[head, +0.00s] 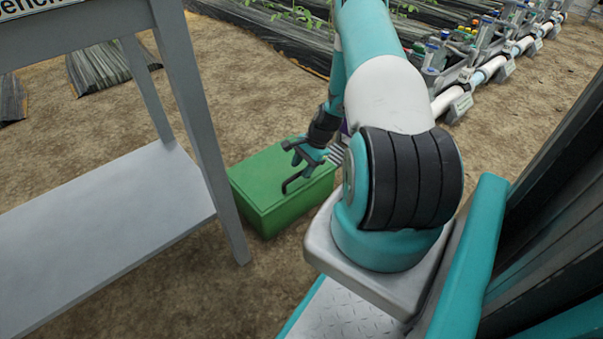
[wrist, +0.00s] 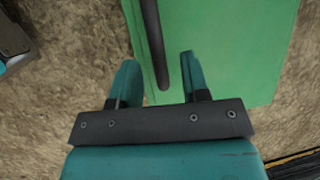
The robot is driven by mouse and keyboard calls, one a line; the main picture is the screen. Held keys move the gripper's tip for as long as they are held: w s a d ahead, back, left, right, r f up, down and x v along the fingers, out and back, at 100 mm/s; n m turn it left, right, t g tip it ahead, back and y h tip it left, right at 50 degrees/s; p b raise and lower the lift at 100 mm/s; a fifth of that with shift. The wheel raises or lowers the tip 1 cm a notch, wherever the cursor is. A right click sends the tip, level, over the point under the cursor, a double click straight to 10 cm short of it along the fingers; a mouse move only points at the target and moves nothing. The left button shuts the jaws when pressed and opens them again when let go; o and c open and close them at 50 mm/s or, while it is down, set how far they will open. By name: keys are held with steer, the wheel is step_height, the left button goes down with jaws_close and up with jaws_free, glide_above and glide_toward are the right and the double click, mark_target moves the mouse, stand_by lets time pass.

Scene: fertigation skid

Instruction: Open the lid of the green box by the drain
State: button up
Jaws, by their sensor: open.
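The green box (head: 265,190) stands on the ground between a bench leg and my arm, its lid shut. A dark bar handle (head: 290,185) shows on the lid, and in the wrist view the dark bar (wrist: 152,35) runs over the green lid (wrist: 230,50). My gripper (head: 303,158) is over the box lid, partly overlapped by my arm. In the wrist view my gripper (wrist: 158,65) is open, with the bar's near end lying between its two teal fingers in the picture. I cannot tell whether they touch it or how high they are above it.
A grey bench (head: 195,120) with a low white shelf (head: 110,225) stands close on the left of the box. A row of pipes and valves (head: 470,75) is at the upper right. Dark plant beds (head: 270,30) lie behind. Bare soil surrounds the box.

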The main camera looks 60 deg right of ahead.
steer(key=shift+w+a+f, duration=0.15)
steer(key=shift+a+f, duration=0.05)
steer(key=shift+f, duration=0.2)
jaws_close()
steer(key=shift+w+d+r, duration=0.1)
steer(key=shift+w+r, duration=0.15)
steer(key=shift+r, duration=0.05)
